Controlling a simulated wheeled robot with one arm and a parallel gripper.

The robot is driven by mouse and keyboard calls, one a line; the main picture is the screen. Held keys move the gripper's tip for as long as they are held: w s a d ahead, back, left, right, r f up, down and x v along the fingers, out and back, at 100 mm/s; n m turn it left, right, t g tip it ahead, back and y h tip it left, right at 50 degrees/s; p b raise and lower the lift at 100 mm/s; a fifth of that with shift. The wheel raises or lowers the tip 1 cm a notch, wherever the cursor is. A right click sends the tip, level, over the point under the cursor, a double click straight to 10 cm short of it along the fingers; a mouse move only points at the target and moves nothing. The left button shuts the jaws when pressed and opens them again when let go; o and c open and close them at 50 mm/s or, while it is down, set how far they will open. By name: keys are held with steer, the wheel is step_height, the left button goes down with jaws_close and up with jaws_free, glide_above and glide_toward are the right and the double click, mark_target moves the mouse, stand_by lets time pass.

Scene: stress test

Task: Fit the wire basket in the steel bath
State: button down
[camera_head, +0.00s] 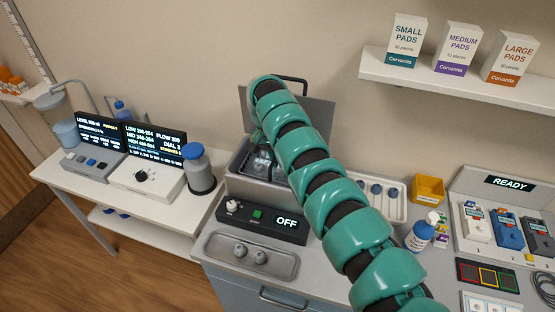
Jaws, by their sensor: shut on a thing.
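The steel bath (238,160) is an open metal tank on the bench left of centre, with its raised lid (315,108) behind it. My green jointed arm crosses in front and hides much of the bath's right side. The arm curls over at the top and points down to my gripper (258,140), seen only in small part at the bath's mouth. It is shut on the wire basket (262,160), whose glinting wires show inside the bath opening. The fingertips are hidden, and I cannot tell whether the basket is seated or tilted.
A control box (262,221) reading OFF stands in front of the bath. A tray (250,256) with two small metal parts lies nearer. A shelf (440,78) holds pad boxes.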

steer(key=shift+f, duration=0.3)
stand_by(0.5)
steer(key=c, duration=1.8)
jaws_free()
steer(key=shift+r, duration=0.15)
steer(key=shift+r+b, duration=0.6)
steer(key=shift+r, duration=1.3)
steer(key=o, duration=0.6)
steer(key=shift+c, duration=0.2)
